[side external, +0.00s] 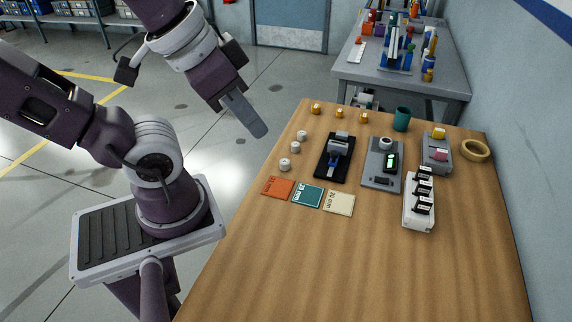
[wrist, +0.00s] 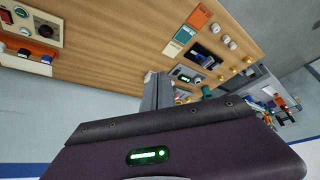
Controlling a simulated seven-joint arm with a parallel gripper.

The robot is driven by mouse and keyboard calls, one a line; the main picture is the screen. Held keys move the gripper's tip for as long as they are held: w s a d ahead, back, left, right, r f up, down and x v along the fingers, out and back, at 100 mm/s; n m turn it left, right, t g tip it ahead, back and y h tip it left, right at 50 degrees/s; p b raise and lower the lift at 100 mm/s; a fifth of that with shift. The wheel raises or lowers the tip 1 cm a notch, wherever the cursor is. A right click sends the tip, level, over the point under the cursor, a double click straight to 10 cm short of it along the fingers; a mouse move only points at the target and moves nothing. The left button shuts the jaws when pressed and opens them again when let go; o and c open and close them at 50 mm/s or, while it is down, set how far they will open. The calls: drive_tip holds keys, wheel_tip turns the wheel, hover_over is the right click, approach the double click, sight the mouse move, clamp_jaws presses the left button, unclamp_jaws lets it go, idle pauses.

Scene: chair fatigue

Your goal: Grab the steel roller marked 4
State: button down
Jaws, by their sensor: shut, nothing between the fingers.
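Three small pale metallic rollers stand in a row at the left edge of the wooden table, the far one (side external: 301,135), the middle one (side external: 295,147) and the near one (side external: 284,164). They also show in the wrist view (wrist: 226,39). Several brass-coloured rollers (side external: 339,112) stand along the back edge. No number is readable on any roller, so I cannot tell which is marked 4. My gripper (side external: 258,129) is shut and empty, raised beyond the table's left edge and apart from all the rollers. Its fingers (wrist: 156,91) also show in the wrist view.
Orange (side external: 278,187), teal (side external: 308,195) and cream (side external: 339,203) cards lie near the rollers. A black fixture (side external: 322,172), a grey fixture (side external: 369,180), a white rack (side external: 418,218), a teal cup (side external: 402,119) and a tape ring (side external: 476,150) stand rightward.

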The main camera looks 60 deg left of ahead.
sight(285, 162)
drive_tip(key=c, duration=1)
unclamp_jaws()
drive_tip(key=w+a+f+m+g+y, duration=0.5)
drive_tip(key=a+f+m+g+y, duration=0.3)
drive_tip(key=a+f, duration=0.45)
drive_tip(key=w+a+f+m+t+y, duration=0.1)
drive_tip(key=w+f+m+t, duration=0.1)
drive_tip(key=f, duration=0.4)
drive_tip(key=w+a+f+m+t+y, duration=0.2)
drive_tip(key=w+f+m, duration=0.2)
drive_tip(key=f+m, duration=0.2)
drive_tip(key=w+a+f+m+t+y, duration=0.1)
drive_tip(key=w+f+m+t+y, duration=0.1)
drive_tip(key=f+m, duration=0.3)
drive_tip(key=shift+w+a+f+t, duration=0.3)
drive_tip(key=shift+w+f, duration=0.15)
drive_tip(key=shift+w, duration=0.05)
drive_tip(key=shift+m, duration=0.4)
drive_tip(key=x, duration=0.7)
drive_tip(key=shift+w+f, duration=0.2)
drive_tip(key=shift+w, duration=0.1)
